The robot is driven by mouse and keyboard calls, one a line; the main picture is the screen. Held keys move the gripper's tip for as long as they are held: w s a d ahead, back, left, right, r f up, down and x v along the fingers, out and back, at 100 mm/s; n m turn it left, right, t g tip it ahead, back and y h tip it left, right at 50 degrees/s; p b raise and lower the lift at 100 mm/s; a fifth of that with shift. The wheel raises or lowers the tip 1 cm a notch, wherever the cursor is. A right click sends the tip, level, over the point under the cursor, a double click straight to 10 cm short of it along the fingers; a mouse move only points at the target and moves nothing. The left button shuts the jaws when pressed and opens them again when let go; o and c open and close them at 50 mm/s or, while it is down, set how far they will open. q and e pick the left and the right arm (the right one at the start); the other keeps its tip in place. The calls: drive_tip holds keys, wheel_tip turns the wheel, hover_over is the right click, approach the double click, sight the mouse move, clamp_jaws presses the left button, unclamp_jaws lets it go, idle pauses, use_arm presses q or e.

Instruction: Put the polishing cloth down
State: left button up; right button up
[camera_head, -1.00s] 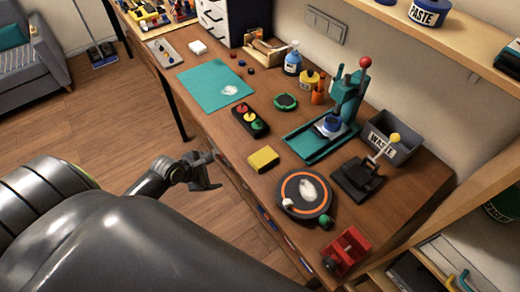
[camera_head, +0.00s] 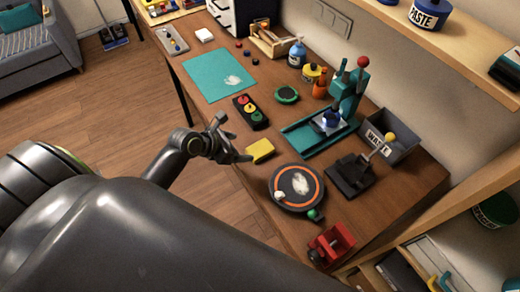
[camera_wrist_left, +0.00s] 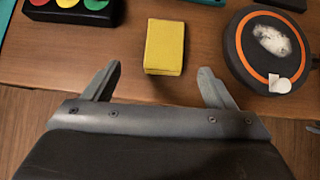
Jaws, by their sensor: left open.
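A yellow folded pad (camera_head: 260,151), which looks like the polishing cloth, lies on the wooden workbench near its front edge. In the left wrist view the yellow pad (camera_wrist_left: 164,47) lies ahead of my fingers, roughly centred in the gap between them. My left gripper (camera_head: 233,147) is open and empty, at the bench's front edge just left of the pad. No finger clearly touches the pad. My right gripper is not in view.
A round black turntable with an orange ring (camera_head: 296,187) stands right of the pad. A black tray with coloured discs (camera_head: 250,112) lies behind it. A teal press (camera_head: 335,120), a black lever device (camera_head: 352,174) and a red part (camera_head: 331,244) stand farther right. A teal mat (camera_head: 212,77) lies farther left.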

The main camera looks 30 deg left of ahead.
sight(259, 150)
use_arm(q)
drive_tip(key=x, duration=0.4)
drive_tip(key=shift+w+f, duration=0.1)
drive_tip(key=shift+f, duration=0.05)
drive_tip(key=x, duration=0.2)
drive_tip(key=d+p+x, duration=0.1)
drive_tip(key=x, duration=0.1)
drive_tip(key=shift+w+f, duration=0.25)
drive_tip(key=shift+f, duration=0.05)
drive_tip(key=shift+c, duration=0.5)
drive_tip(key=c, duration=1)
drive_tip(key=shift+r, duration=0.1)
